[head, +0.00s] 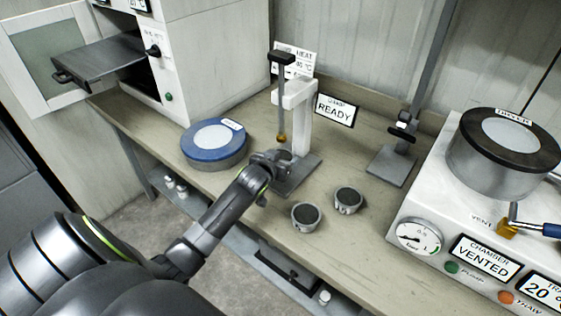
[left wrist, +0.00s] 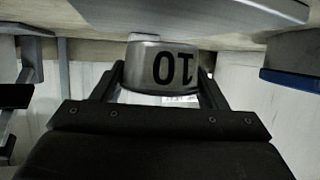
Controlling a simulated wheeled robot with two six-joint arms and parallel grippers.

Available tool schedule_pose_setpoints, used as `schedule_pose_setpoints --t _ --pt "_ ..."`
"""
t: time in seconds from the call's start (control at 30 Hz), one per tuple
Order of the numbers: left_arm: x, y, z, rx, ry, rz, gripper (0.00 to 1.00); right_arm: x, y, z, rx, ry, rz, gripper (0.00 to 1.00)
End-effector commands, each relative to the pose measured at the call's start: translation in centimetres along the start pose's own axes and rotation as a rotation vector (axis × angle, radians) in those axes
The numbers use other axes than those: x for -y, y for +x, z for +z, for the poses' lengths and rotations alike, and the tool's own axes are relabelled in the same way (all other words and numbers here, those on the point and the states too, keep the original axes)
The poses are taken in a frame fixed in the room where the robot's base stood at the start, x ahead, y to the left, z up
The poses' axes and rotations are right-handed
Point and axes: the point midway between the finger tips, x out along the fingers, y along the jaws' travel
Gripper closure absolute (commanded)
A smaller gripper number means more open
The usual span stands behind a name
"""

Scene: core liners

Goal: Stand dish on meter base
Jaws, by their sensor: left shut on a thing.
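My left gripper (head: 272,163) reaches in from the left and is low over the grey plate of a white stand (head: 296,183), which looks like the meter base. In the left wrist view its fingers (left wrist: 163,88) are shut on a metal dish (left wrist: 163,62) marked 10, which appears upside down there. In the head view the held dish is mostly hidden by the gripper, so I cannot tell whether it touches the plate. A rod with a brass tip (head: 281,138) hangs above the plate. My right gripper is not in view.
Two dark-filled metal dishes (head: 306,216) (head: 348,200) stand at the front of the bench. A blue round device (head: 215,145) is to the left. Another post stand (head: 391,167) and the white chamber unit (head: 440,215) are to the right. An oven tray (head: 105,57) sticks out at upper left.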

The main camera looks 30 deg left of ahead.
Motion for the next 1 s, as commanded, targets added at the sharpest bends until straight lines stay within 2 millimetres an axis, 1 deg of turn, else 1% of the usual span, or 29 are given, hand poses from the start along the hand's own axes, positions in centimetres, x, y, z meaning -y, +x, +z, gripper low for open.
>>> schedule_pose_setpoints --t 0.03,0.13,0.53,0.57,0.7,1.0 --pt "0.0 0.2 0.6 0.003 -0.002 0.000 0.60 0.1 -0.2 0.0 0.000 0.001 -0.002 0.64" --pt "0.0 0.5 1.4 0.000 0.000 0.000 0.60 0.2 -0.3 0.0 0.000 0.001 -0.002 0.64" --pt "0.0 0.8 1.9 -0.001 0.000 0.000 0.60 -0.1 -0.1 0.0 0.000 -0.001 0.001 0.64" --pt "0.0 0.7 1.9 0.000 0.000 0.000 0.30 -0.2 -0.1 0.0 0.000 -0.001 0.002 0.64" --pt "0.0 0.7 1.9 0.001 0.000 0.000 0.12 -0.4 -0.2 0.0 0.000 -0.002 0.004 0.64" --pt "0.0 0.6 1.7 0.000 0.000 0.000 0.12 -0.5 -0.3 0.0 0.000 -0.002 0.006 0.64"
